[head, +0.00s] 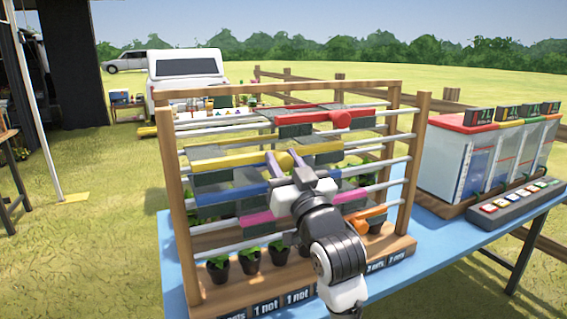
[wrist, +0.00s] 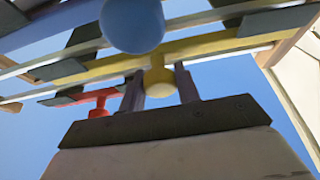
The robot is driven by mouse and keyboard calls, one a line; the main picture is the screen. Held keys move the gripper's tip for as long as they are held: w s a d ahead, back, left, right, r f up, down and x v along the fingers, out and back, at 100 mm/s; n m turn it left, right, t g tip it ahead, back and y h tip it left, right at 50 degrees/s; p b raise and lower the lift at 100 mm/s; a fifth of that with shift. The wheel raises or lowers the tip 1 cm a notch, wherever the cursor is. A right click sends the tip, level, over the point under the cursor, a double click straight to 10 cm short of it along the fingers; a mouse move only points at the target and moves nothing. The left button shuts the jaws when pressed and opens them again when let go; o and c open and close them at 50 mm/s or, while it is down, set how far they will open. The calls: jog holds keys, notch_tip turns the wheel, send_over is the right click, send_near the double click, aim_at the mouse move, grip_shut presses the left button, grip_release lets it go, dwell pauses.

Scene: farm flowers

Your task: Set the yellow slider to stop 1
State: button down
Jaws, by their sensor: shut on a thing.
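The yellow slider (head: 230,161) is a long bar with dark plates and a round knob, on an upper rail of the wooden frame (head: 175,215). My gripper (head: 281,161) is at its knob, near the middle of the rail. In the wrist view the yellow knob (wrist: 159,84) sits between my two fingers (wrist: 160,88), which are shut on it. The yellow bar (wrist: 215,47) also shows there behind the knob. My arm hides part of the rails and the labels along the frame's base. I cannot tell which label is stop 1.
A red slider (head: 310,116) is above the yellow one. Blue (head: 228,194), pink (head: 257,218) and orange (head: 372,212) sliders are below. A blue knob (wrist: 132,22) is close to the wrist camera. Potted plants (head: 250,260) stand below. A box with displays (head: 490,160) stands right.

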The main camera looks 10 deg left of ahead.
jog(key=shift+s+a, duration=0.15)
jog(key=shift+a, duration=0.1)
jog(key=c, duration=1)
grip_release()
jog(key=shift+c, duration=0.2)
jog(key=shift+d, duration=0.1)
jog(key=shift+s+d+f, duration=0.2)
jog(key=shift+s+f, duration=0.05)
jog(key=shift+s, duration=0.05)
jog(key=b+v, duration=0.8)
jog(key=v, duration=0.5)
